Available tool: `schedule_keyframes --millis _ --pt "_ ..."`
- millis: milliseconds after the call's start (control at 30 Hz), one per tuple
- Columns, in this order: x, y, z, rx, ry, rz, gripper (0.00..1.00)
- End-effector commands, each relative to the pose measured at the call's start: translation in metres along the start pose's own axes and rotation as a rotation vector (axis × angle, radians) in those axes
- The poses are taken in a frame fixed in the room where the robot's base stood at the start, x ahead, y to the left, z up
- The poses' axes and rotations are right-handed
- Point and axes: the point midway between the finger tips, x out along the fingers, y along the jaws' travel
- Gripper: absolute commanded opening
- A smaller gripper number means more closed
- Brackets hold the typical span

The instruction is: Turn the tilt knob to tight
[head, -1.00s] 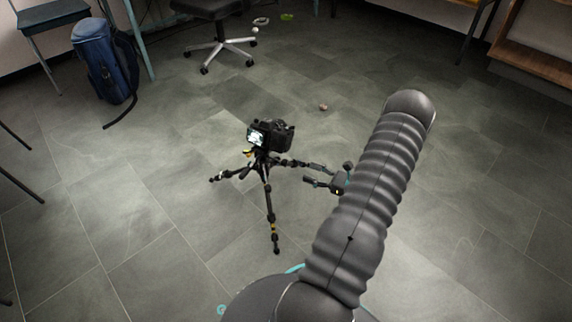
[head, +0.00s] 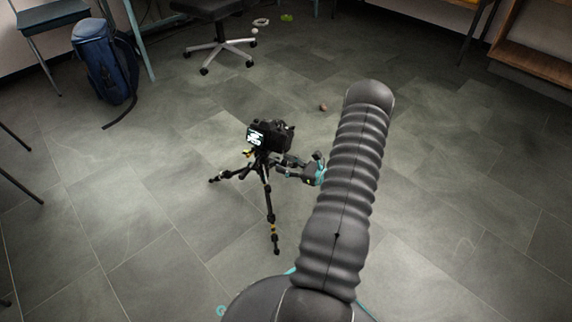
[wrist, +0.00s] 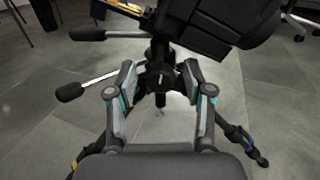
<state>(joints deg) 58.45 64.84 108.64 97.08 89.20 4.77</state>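A black camera (head: 270,135) with a lit screen sits on a black tripod (head: 268,205) standing on the floor. In the wrist view the camera (wrist: 222,25) fills the top, with the tripod head below it. A round dark knob (wrist: 160,77) with a pale mark shows at the middle of the head. Two metal rods with black grips, an upper handle (wrist: 88,34) and a lower handle (wrist: 70,92), reach left. I cannot read any label. My gripper (wrist: 158,70) is open, its fingertips on either side of the knob with gaps visible. In the head view my arm partly hides the gripper (head: 290,172).
The tripod's legs spread below the head; one leg (wrist: 240,142) lies right of my gripper. A blue backpack (head: 105,60), an office chair (head: 215,35) and a small ball (head: 323,107) are farther back. The floor around the tripod is mostly clear.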

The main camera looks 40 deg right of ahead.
Motion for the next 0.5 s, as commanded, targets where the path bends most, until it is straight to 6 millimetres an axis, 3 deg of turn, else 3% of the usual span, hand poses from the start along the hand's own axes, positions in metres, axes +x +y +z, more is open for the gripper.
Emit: schedule_keyframes --millis 33,200,500 --pt "-0.0001 0.0 0.0 0.0 0.0 0.0 0.42" --pt "-0.0001 0.0 0.0 0.0 0.0 0.0 0.0" --pt "-0.0001 0.0001 0.0003 0.02 0.0 0.0 0.0"
